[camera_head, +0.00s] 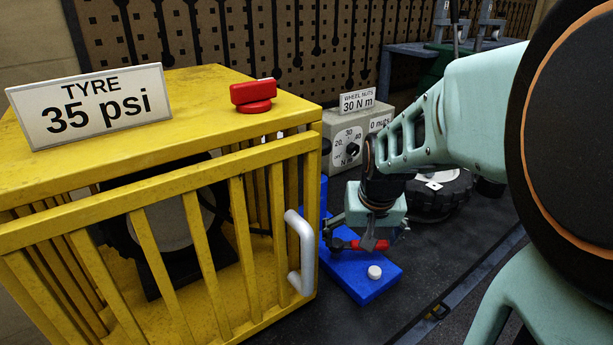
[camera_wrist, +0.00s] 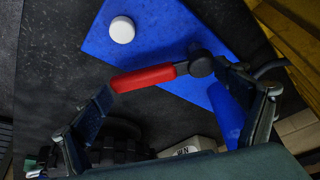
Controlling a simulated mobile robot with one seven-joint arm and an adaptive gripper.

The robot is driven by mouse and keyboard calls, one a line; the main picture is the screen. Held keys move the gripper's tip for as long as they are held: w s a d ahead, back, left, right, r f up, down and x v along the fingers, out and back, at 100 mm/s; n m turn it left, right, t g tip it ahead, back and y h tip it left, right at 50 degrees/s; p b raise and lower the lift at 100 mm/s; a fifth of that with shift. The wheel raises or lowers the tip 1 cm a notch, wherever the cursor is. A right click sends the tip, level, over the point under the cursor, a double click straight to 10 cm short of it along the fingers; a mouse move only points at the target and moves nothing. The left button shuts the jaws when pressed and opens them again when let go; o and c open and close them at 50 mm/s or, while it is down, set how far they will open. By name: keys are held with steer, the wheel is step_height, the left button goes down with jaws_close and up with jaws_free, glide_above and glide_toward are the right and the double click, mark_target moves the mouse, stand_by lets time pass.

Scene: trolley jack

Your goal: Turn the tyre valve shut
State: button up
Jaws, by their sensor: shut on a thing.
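The tyre valve has a red lever (camera_head: 368,245) above a blue base (camera_head: 375,292). In the wrist view the red lever (camera_wrist: 145,78) runs sideways to a dark round hub (camera_wrist: 201,64) at its right end. My gripper (camera_head: 367,236) is down at the valve. In the wrist view my gripper (camera_wrist: 165,80) has one finger at the lever's free end and the other beside the hub, so the fingers stand wide around the lever's length. It is shut on the lever. A white round button (camera_wrist: 122,30) sits on the blue base. The contact points are partly hidden.
A yellow barred cage (camera_head: 150,195) with a tyre inside stands at the left, its grey door handle (camera_head: 306,255) near my gripper. A red knob (camera_head: 253,95) and a 35 psi sign (camera_head: 90,105) are on top. A grey dial box (camera_head: 345,145) stands behind the valve.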

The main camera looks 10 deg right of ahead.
steer(key=shift+s+a+m+h, duration=0.15)
steer(key=shift+s+m+h, duration=0.2)
steer(key=shift+m, duration=0.55)
steer(key=shift+s, duration=0.1)
steer(key=o, duration=1.5)
steer(key=shift+c, duration=0.2)
